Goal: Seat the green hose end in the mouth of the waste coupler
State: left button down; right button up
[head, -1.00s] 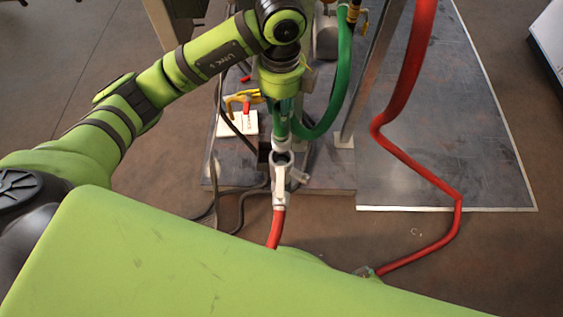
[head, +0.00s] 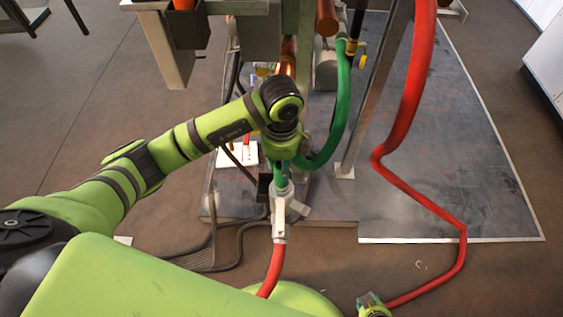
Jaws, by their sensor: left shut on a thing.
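The green hose end (head: 281,182) sticks out below the fingers, pointing down. The waste coupler (head: 280,216) is a pale grey fitting with a side lever, upright directly below on top of a red hose. The hose end meets the coupler's mouth, in line with it. The contact is small, and I cannot tell how deep the end sits. My right gripper is not seen.
A long red hose (head: 403,120) runs down the right side to a small green piece (head: 373,304) that I cannot identify. A slanted metal post (head: 376,88) stands near the green loop. Dark cables (head: 235,235) lie left of the coupler. The metal floor plate (head: 450,180) is clear.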

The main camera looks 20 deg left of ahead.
pick_arm(q)
jog(key=c, duration=1.2)
grip_release()
jog(key=shift+f, duration=0.15)
jog(key=shift+c, duration=0.2)
jog(key=o, duration=0.4)
